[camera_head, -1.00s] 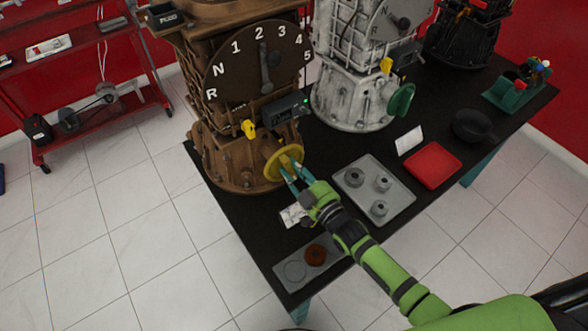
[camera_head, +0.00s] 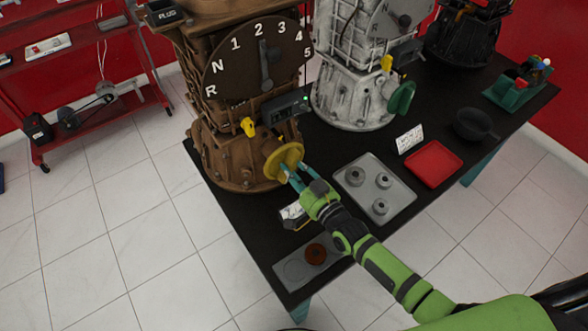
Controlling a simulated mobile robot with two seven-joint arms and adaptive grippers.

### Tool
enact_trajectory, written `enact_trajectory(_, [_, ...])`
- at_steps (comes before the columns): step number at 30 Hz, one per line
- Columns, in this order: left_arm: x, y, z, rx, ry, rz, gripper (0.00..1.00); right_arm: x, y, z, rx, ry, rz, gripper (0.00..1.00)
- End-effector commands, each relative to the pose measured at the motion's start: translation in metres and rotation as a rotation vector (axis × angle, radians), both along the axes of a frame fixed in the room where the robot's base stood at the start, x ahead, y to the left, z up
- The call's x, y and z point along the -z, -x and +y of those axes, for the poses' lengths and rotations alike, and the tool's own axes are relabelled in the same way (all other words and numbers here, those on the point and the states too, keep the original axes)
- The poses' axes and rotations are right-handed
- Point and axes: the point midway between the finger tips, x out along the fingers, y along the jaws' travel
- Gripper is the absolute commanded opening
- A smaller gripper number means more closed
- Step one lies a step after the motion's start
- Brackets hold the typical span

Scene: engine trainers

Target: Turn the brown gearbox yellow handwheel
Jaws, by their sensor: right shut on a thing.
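The brown gearbox (camera_head: 222,155) stands on the left end of the black table, with a gear dial (camera_head: 240,67) on its upper front. Its yellow handwheel (camera_head: 283,157) sticks out low on its right side, facing the front right. My right gripper (camera_head: 290,176) reaches in from the lower right, its teal fingers at the handwheel's lower front edge. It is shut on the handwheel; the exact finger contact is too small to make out. My left gripper is not in view.
A grey tray (camera_head: 399,203) with metal parts, a red tray (camera_head: 433,163) and a black pan (camera_head: 474,125) lie to the right on the table (camera_head: 247,214). A white gearbox (camera_head: 345,95) with a green handwheel (camera_head: 402,98) stands beside the brown one. A grey plate (camera_head: 293,272) lies in front.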

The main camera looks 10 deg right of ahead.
Motion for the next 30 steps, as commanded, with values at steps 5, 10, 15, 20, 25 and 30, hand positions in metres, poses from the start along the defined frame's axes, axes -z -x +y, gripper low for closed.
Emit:
enact_trajectory(5, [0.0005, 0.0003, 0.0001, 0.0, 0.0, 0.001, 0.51, 0.0017, 0.0007, 0.0001, -0.001, -0.02, 0.012, 0.0])
enact_trajectory(10, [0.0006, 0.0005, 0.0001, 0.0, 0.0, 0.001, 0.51, 0.0017, 0.0008, 0.0001, -0.001, -0.023, 0.014, 0.0])
enact_trajectory(15, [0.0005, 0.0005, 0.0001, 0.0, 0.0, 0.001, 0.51, 0.0017, 0.0008, 0.0001, -0.001, -0.023, 0.014, 0.0])
enact_trajectory(20, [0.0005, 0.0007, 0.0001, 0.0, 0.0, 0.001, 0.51, 0.0015, 0.0008, 0.0, -0.001, -0.022, 0.013, 0.52])
enact_trajectory(25, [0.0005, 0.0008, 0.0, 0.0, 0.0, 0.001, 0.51, 0.0009, 0.0004, 0.0, 0.0, -0.022, 0.012, 0.52])
enact_trajectory(30, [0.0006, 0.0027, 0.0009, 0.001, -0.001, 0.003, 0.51, 0.001, 0.0032, -0.0012, 0.0, -0.022, 0.012, 0.52])
